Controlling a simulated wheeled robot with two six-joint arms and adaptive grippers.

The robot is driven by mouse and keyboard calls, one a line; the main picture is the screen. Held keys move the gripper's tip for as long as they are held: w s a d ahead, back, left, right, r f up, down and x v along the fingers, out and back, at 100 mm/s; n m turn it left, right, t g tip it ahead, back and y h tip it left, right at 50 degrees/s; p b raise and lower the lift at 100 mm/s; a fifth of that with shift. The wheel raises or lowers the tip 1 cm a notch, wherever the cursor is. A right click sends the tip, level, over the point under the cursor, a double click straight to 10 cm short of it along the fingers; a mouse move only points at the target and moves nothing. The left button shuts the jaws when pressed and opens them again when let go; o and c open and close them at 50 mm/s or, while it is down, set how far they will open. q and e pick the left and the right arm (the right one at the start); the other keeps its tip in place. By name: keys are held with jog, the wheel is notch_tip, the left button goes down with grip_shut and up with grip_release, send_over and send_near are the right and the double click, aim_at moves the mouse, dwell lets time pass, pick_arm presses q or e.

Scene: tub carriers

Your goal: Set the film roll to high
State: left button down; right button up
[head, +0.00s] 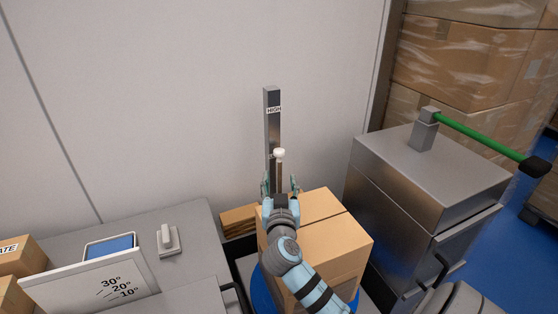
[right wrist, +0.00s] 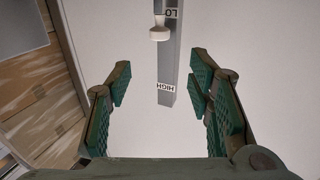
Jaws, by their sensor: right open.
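A grey metal post (head: 272,130) stands upright against the pale wall, with a HIGH label (head: 274,110) near its top. A white knob (head: 279,153) sits on the post well below that label; in the right wrist view, where the post hangs upside down, the knob (right wrist: 159,30) is beside the LO label (right wrist: 171,12), away from HIGH (right wrist: 166,87). My right gripper (head: 280,182) is open and empty, its fingers just below the knob in the head view. In the right wrist view its green-padded fingers (right wrist: 160,75) are wide apart on either side of the post. My left gripper is not in view.
A cardboard box (head: 325,240) lies under my right arm. A steel cabinet (head: 430,190) with a green-handled lever (head: 490,140) stands at right. At left are a grey worktop (head: 195,225), a small switch (head: 167,238) and an angle-marked panel (head: 90,288). Wrapped cartons (head: 460,55) stand behind.

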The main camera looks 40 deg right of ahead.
aim_at(279, 154)
jog(key=b+x, duration=0.1)
jog(key=x, duration=1.3)
jog(key=shift+w+d, duration=0.1)
grip_shut()
